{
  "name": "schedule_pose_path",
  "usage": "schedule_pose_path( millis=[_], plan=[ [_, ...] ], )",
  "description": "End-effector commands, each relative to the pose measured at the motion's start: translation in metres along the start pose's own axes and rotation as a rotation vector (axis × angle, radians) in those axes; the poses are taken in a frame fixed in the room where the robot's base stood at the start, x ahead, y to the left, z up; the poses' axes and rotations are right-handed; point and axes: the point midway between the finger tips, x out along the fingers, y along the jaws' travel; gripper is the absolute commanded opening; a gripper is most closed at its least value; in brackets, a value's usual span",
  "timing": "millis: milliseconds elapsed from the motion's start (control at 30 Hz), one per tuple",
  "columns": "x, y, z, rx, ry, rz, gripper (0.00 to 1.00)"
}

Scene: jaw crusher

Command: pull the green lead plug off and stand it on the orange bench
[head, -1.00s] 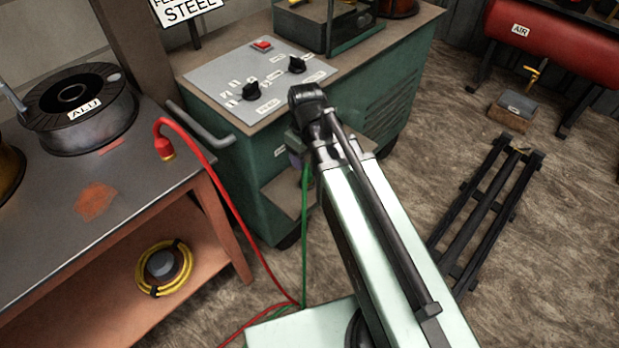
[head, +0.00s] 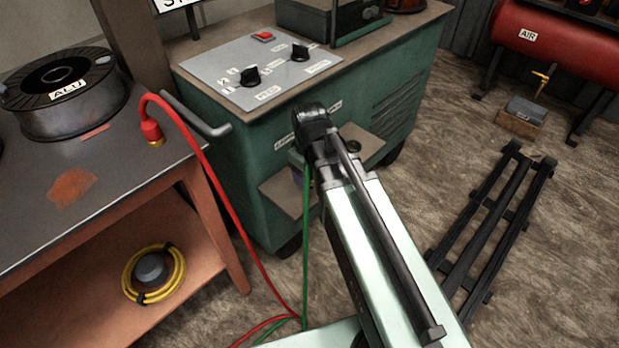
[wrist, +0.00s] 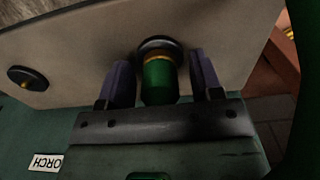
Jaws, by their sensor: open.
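The green lead plug (wrist: 158,82) sits in a black-ringed socket on a pale plate of the green machine, with a brass band showing at its root. My gripper (wrist: 162,76) is open, with one purple jaw on each side of the plug; a gap shows on both sides. In the head view my own arm hides the plug and most of the gripper. The green lead (head: 306,235) hangs down below it to the floor. The orange bench (head: 205,205) with a dark top stands at the left.
The red lead's plug (head: 152,132) stands brass end down near the bench's right edge, beside a grey rail (head: 200,118). An ALU spool (head: 66,95) sits farther left. The bench front is clear around an orange patch (head: 72,187). A second socket (wrist: 27,78) is empty.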

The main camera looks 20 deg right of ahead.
Motion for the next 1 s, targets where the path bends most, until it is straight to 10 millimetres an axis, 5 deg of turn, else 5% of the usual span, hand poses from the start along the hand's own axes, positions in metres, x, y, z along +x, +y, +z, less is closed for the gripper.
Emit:
schedule_pose_path(
  millis=[800, 1000],
  plan=[
    [-0.0010, 0.0000, 0.0000, 0.000, 0.000, 0.000, 0.60],
    [-0.0010, 0.0000, 0.0000, 0.000, 0.000, 0.000, 0.32]
  ],
)
